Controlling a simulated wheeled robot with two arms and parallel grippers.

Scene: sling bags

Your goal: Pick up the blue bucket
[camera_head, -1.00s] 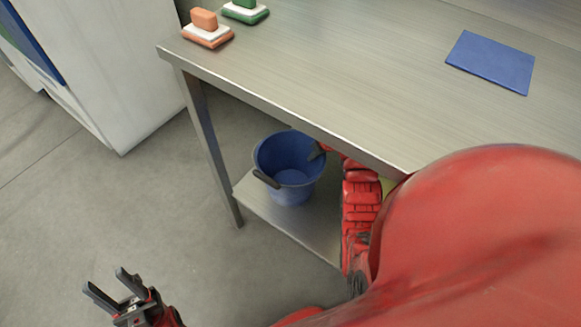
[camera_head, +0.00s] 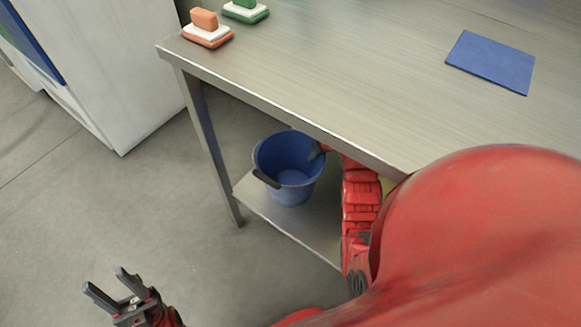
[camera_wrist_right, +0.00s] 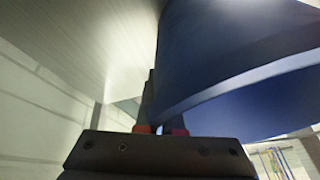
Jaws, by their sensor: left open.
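The blue bucket (camera_head: 290,185) stands upright on the lower shelf under the table, with a dark grip at its left rim. My right gripper (camera_head: 317,151) is at the bucket's right rim, partly hidden by the table edge and my red arm. In the right wrist view the bucket (camera_wrist_right: 235,60) fills the right side. There, my right gripper's fingers (camera_wrist_right: 160,118) sit close together at the bucket's wall and appear shut on it; one finger is mostly hidden behind the blue wall. My left gripper (camera_head: 115,287) is open and empty above the floor, at the lower left.
The metal table (camera_head: 330,80) has its edge just above the bucket, and a leg (camera_head: 205,150) to the left. The lower shelf (camera_head: 300,225) is bare in front of the bucket. Two sponge-like stacks and a blue sheet (camera_head: 490,62) lie on top. Floor at left is clear.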

